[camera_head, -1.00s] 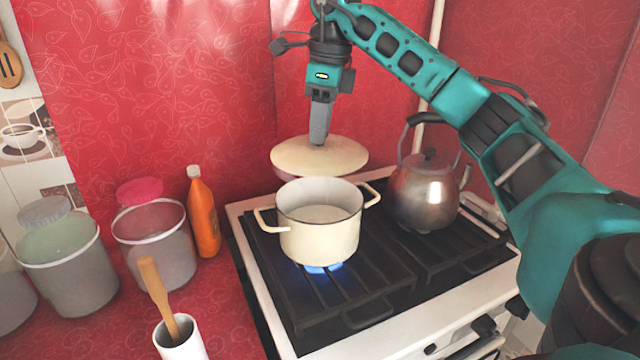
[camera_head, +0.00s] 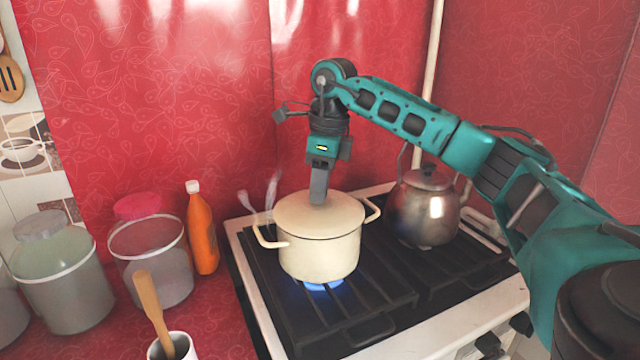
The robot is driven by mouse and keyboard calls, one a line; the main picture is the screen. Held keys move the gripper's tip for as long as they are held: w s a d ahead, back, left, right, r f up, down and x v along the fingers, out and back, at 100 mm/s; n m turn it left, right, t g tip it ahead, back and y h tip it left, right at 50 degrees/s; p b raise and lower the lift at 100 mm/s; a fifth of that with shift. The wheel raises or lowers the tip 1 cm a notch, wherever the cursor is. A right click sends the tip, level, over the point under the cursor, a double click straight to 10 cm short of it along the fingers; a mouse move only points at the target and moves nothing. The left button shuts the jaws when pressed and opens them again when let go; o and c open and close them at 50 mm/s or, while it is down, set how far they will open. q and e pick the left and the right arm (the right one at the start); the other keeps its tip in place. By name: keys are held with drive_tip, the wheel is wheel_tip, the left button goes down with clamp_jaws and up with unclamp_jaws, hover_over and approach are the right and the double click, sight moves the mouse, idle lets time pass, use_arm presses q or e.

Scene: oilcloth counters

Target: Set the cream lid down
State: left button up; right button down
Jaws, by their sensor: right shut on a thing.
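The cream lid (camera_head: 300,218) rests on, or sits right at, the rim of the cream pot (camera_head: 322,260) and covers its opening. The pot has two handles and stands on the stove over a blue flame. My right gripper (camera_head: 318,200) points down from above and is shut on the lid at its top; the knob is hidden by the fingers. My left gripper is not in view.
A metal kettle (camera_head: 425,208) stands on the stove (camera_head: 450,285) right of the pot. An orange bottle (camera_head: 202,232), a red-lidded jar (camera_head: 150,250) and a green jar (camera_head: 60,270) stand left. A white holder (camera_head: 176,347) with a wooden utensil is in front.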

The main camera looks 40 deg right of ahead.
sight(328, 204)
drive_tip(key=c, duration=1.2)
unclamp_jaws()
drive_tip(key=shift+f, duration=0.1)
drive_tip(key=o, duration=0.4)
drive_tip(key=r+p, duration=0.1)
drive_tip(key=r, duration=0.3)
drive_tip(key=r+p, duration=0.1)
drive_tip(key=r, duration=0.3)
drive_tip(key=s+r, duration=0.1)
drive_tip(key=r, duration=0.3)
drive_tip(key=shift+s+d+r+p, duration=0.1)
drive_tip(key=shift+d+p, duration=0.3)
